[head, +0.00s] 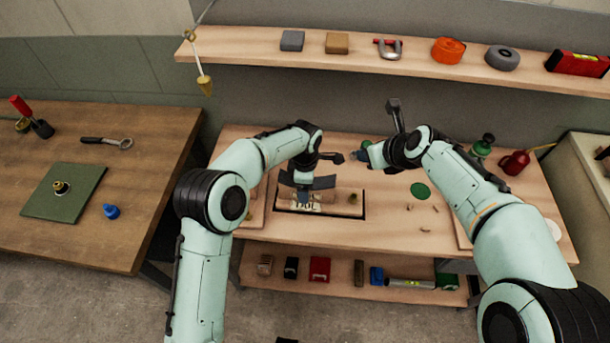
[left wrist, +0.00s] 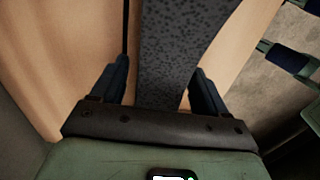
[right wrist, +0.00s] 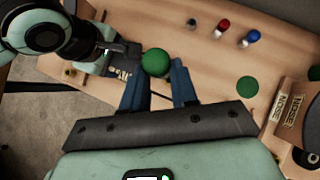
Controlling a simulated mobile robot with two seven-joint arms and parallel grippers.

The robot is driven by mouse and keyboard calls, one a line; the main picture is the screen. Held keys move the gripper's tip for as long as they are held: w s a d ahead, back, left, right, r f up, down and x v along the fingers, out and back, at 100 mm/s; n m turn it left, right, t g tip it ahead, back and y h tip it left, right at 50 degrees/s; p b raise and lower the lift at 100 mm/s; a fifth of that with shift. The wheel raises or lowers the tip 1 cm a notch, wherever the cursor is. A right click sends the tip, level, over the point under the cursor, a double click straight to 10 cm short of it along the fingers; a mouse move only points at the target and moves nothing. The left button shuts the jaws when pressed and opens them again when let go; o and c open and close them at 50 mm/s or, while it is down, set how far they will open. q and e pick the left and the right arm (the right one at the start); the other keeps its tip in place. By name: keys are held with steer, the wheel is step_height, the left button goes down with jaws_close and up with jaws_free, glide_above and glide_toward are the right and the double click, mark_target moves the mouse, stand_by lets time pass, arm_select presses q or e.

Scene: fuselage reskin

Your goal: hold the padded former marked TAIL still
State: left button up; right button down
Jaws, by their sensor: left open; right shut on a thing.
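The padded former marked TAIL stands in a dark-edged recess in the workbench; its pale label (head: 307,206) is partly covered in the head view and also shows in the right wrist view (right wrist: 122,72). A dark curved piece (head: 322,182) lies at its top; a dark speckled band (left wrist: 175,50) runs between my left fingers in the left wrist view. My left gripper (head: 303,195) is open around the band; contact cannot be told. My right gripper (head: 360,155) is shut on a round green thing (right wrist: 155,62), held to the right of the former.
A flat green disc (head: 420,190) lies on the workbench. A block marked NOSE (right wrist: 287,108) stands at the right in the right wrist view. A green bottle (head: 482,147) and a red can (head: 515,162) stand at the back right. A shelf (head: 235,47) runs above.

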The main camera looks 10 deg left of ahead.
arm_select(q)
steer(key=shift+f, duration=0.5)
jaws_close()
stand_by(0.4)
steer(key=shift+r, duration=0.1)
arm_select(e)
step_height(320, 180, down, 11)
steer(key=n+g+y, duration=0.2)
steer(key=n+g, duration=0.1)
steer(key=n, duration=0.3)
steer(key=shift+w+d+r+y, duration=0.2)
steer(key=shift+w+d+y, duration=0.1)
steer(key=shift+w+d, duration=0.05)
